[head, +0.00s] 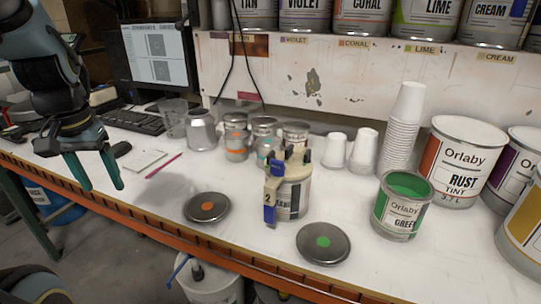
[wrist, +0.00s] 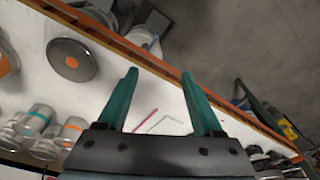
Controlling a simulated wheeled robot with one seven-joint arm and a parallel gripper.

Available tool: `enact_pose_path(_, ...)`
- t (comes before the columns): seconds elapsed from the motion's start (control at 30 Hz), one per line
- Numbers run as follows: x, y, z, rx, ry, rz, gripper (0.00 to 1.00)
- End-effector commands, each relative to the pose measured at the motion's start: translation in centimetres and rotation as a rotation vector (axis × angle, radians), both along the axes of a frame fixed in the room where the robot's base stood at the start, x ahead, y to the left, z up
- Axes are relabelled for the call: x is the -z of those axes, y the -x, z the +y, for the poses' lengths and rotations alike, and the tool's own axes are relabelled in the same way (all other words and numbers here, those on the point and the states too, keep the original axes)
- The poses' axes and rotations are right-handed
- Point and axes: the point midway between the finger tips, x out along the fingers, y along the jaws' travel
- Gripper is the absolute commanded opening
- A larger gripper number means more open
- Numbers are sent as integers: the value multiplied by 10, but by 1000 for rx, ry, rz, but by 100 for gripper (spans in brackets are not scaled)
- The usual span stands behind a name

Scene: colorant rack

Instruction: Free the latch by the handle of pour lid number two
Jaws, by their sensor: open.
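Pour lid number two (head: 284,157) is a cream lid with dark latch parts, fitted on a can (head: 294,196) near the middle of the bench in the head view. Its blue handle (head: 270,202), marked 2, hangs down the can's left front side. Whether the latch is fastened cannot be made out. My gripper (head: 98,187) has teal fingers and is open and empty, above the bench's left front part, well left of the can. In the wrist view the open fingers (wrist: 158,88) point toward the bench's front edge, and the lidded can does not show.
A lid with an orange dot (head: 207,207) and one with a green dot (head: 323,243) lie flat near the can. An open green paint can (head: 402,205) stands to its right. Small tins and a metal pitcher (head: 201,130) stand behind. A pencil (head: 163,166) lies near my gripper.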

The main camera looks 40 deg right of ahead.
Motion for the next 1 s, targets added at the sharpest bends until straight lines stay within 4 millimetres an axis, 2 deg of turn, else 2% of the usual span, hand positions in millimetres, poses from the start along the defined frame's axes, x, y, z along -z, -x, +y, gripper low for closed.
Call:
enact_pose_path(0.03,0,-9,-31,166,-10,-2,68)
enact_pose_path(0.1,-10,-15,-71,406,-29,5,68)
enact_pose_path(0.23,-34,-9,-146,844,-61,12,68)
enact_pose_path(0.33,-54,11,-202,1184,-84,15,68)
enact_pose_path(0.4,-69,30,-238,1414,-99,18,68)
enact_pose_path(0.5,-90,62,-278,1705,-117,20,68)
enact_pose_path(0.6,-106,91,-305,1928,-130,24,68)
enact_pose_path(0.7,-118,111,-319,2069,-137,26,68)
enact_pose_path(0.87,-122,121,-325,2147,-141,31,68)
enact_pose_path(1.0,-106,121,-324,2146,-141,34,68)
